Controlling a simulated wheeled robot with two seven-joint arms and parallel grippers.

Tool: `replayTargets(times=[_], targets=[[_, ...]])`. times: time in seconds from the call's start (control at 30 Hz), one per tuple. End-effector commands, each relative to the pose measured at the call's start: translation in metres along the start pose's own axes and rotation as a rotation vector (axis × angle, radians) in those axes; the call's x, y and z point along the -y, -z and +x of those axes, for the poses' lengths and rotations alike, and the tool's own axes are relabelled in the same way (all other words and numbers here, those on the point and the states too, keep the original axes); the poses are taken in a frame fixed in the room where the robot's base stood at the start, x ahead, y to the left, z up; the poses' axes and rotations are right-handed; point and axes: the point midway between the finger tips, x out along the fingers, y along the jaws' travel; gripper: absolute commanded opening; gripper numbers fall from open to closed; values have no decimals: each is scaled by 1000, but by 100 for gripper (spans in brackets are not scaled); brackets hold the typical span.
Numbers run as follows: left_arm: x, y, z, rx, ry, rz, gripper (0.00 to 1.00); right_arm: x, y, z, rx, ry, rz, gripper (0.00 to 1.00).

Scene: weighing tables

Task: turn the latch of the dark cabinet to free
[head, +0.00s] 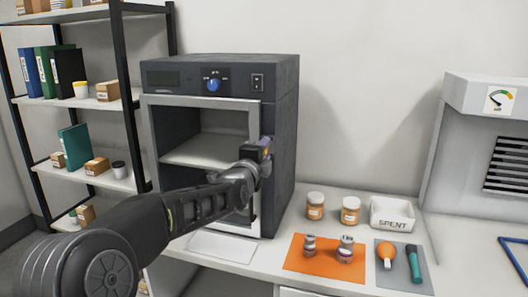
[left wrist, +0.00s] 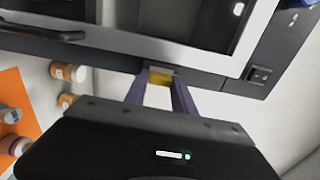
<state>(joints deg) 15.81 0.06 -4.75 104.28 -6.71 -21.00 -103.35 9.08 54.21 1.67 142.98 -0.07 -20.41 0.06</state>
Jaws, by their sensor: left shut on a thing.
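The dark cabinet (head: 278,130) stands on the white bench with its light-framed door (head: 180,100) facing me; a shelf shows inside through the door's window or opening. My left gripper (head: 265,146) is at the door's right edge, below the cabinet's control panel. In the left wrist view its two purple fingers (left wrist: 160,86) are shut on a small yellow piece (left wrist: 161,77) at the edge of the door frame, which looks like the latch. The fingers hide most of it, so I cannot tell its turn angle. My right gripper is not in view.
A dark bar handle (left wrist: 42,32) is on the cabinet. Right of the cabinet are jars (head: 315,207), a SPENT tray (head: 392,214), an orange mat (head: 295,264) with two vials, and a grey mat (head: 400,277) with tools. A loaded shelf rack (head: 125,62) stands left.

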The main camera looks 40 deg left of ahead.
Motion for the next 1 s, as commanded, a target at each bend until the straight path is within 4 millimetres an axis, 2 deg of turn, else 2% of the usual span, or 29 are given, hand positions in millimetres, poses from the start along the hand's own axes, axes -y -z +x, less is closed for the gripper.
replayTargets(times=[0.17,0.2,0.47,0.77,0.87,1.0], targets=[[-2,1,0,-2,-4,3,0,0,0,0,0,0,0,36],[-2,1,0,-2,-4,3,32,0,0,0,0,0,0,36],[-1,0,0,-1,-2,1,53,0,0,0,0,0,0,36],[0,0,-2,0,0,0,53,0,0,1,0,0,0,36],[0,0,-9,0,0,-1,53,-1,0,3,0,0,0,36],[-1,0,-28,0,2,0,53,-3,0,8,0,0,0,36]])
